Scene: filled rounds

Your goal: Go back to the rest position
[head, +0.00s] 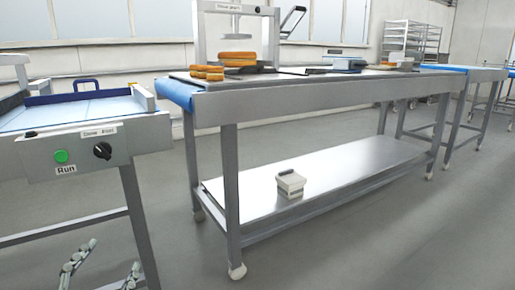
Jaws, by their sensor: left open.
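My left gripper (113,254) shows at the bottom left edge of the head view, low in front of the floor and the legs of the left machine. Its two fingers are spread apart with nothing between them. The rest of it is cut off by the lower edge of the picture. My right gripper is not in view.
A machine with a green Run button (61,156) and a black knob stands at left. A steel conveyor table (300,100) crosses the middle, bearing golden-brown rounds (207,72) under a white frame (197,30). A pale box (290,184) sits on its lower shelf. Floor at right is clear.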

